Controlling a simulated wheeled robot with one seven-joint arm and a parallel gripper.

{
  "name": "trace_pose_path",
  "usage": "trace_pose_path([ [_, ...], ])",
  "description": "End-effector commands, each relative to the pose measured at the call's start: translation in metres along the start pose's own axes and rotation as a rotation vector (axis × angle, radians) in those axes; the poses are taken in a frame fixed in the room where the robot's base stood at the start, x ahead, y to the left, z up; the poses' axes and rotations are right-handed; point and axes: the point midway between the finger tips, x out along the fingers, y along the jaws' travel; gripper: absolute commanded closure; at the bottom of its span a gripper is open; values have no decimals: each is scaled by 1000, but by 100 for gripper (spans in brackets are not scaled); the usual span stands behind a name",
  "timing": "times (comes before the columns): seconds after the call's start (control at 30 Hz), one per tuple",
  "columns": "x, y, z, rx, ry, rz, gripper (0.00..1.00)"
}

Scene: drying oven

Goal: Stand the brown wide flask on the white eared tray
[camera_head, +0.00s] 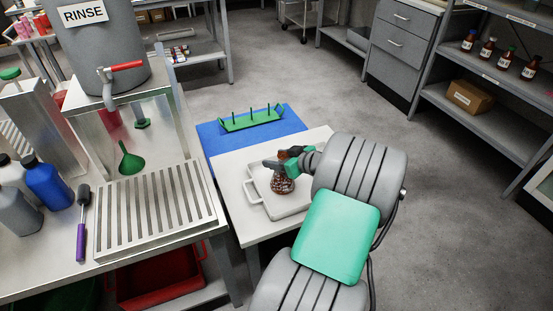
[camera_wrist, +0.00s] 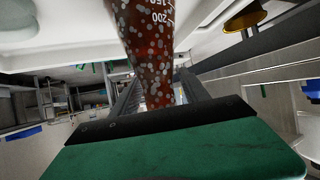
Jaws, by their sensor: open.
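The brown wide flask (camera_head: 282,184), speckled and marked with white graduations, stands upright on the white eared tray (camera_head: 266,207), as far as the head view shows. The tray's left ear (camera_head: 246,193) is clear to see; its right side is partly behind my arm. My gripper (camera_head: 283,162) is at the flask's upper part, jaws open. In the wrist view the flask (camera_wrist: 152,45) runs down between the two open fingers (camera_wrist: 160,88). Whether a finger touches the glass I cannot tell.
The tray is on a white table (camera_head: 228,165). A blue mat (camera_head: 213,140) with a green pegged rack (camera_head: 252,120) lies behind it. A steel bench with a slatted drain rack (camera_head: 155,212) stands at left. Grey shelves with small bottles (camera_head: 487,48) stand at right.

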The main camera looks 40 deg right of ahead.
Motion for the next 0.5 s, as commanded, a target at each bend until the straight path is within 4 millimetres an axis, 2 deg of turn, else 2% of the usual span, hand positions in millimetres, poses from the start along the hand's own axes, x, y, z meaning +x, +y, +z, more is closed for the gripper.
trace_pose_path([
  [0.17, -22, 2, -3, 1, 0, 5, 47],
  [0.4, -85, 2, -3, 1, 0, 7, 47],
  [0.5, -105, 1, -3, 1, 0, 5, 47],
])
